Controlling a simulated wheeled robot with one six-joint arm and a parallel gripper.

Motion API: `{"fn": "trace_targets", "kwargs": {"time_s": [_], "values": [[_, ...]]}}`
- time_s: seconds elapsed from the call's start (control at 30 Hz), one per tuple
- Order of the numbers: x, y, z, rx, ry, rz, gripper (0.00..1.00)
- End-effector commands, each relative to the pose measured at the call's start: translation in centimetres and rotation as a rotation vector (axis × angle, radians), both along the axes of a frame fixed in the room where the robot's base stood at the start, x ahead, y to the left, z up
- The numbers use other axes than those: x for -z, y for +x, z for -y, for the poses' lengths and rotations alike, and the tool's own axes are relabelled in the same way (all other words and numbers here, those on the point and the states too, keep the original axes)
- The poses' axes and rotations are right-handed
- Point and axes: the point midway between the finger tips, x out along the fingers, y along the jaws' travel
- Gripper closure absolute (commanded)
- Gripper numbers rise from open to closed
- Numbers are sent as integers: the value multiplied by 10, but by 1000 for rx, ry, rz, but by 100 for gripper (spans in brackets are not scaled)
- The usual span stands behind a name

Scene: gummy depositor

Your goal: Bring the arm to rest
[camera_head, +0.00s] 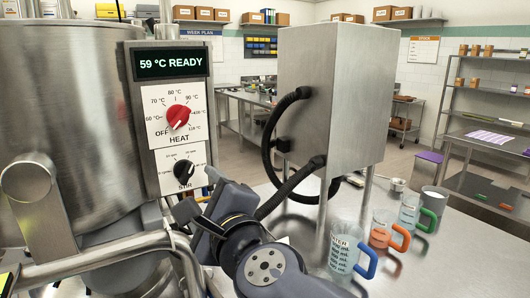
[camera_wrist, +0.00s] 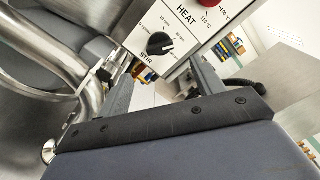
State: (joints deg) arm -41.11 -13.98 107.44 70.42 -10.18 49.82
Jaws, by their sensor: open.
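My arm reaches up from the bottom of the head view. My gripper (camera_head: 203,195) is open and empty, just in front of the lower part of the kettle's control panel (camera_head: 163,160). In the wrist view the two fingers of my gripper (camera_wrist: 160,72) stand apart, with the black STIR knob (camera_wrist: 153,43) beyond them. The gap between fingertips and knob is hard to judge. The red HEAT knob (camera_head: 178,117) is above the STIR knob. The display (camera_head: 170,63) reads 59 °C READY.
A large steel kettle (camera_head: 70,120) with bent pipes (camera_head: 90,260) is close on the left. A steel box (camera_head: 330,95) with black hoses stands on the table (camera_head: 450,250). Blue-, orange- and green-handled jugs (camera_head: 345,250) stand on the right. The floor beyond is partly clear.

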Motion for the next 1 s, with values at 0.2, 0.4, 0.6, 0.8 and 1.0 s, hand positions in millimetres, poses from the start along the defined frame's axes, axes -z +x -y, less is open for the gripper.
{"fn": "trace_targets", "kwargs": {"time_s": [0.2,0.4,0.6,0.8,1.0], "values": [[0,-22,13,0,0,-1,36],[4,6,-3,1,-2,-1,36],[3,31,-19,1,-1,-2,36],[2,57,-34,0,0,-2,36],[-2,70,-43,0,-100,62,36]]}}
